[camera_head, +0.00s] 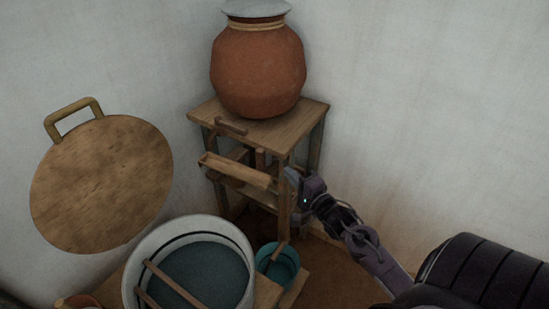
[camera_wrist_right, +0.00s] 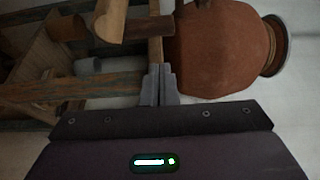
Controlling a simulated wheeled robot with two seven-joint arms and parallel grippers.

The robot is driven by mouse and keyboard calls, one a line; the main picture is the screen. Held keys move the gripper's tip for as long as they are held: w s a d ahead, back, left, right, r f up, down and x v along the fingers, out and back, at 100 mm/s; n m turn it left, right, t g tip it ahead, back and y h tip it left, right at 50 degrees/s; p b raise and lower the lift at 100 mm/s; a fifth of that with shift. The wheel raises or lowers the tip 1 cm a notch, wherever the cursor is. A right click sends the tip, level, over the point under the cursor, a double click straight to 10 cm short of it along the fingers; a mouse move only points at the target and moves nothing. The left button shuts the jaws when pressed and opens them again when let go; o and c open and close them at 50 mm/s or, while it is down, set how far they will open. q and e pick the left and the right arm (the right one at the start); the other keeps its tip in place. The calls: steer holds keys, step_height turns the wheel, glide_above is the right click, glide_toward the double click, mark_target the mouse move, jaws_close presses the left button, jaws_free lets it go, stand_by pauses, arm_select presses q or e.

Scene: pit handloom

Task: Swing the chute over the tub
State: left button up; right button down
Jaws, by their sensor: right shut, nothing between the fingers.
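The chute (camera_head: 237,171) is a light wooden trough on the front of the wooden stand, below its top. Its left end points toward the tub (camera_head: 135,277), a pale round vessel with dark liquid at the bottom of the head view, but shows higher than the tub and apart from its rim. My right gripper (camera_head: 291,182) is just right of the chute's right end, in front of the stand. In the right wrist view its fingertips (camera_wrist_right: 160,82) are together with nothing between them. A light wooden piece there (camera_wrist_right: 110,20) looks like the chute. My left gripper is out of view.
A clay pot (camera_head: 258,70) with a grey lid stands on the stand (camera_head: 315,108). A short brown peg (camera_head: 231,127) is at its top's front edge. A teal bucket (camera_head: 285,262) is right of the tub. Wooden bars (camera_head: 172,284) cross the tub. A round wooden board (camera_head: 102,185) is at left.

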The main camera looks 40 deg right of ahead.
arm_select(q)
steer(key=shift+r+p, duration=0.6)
arm_select(e)
steer(key=w, duration=1)
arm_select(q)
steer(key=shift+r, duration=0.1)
arm_select(e)
steer(key=shift+s, duration=0.15)
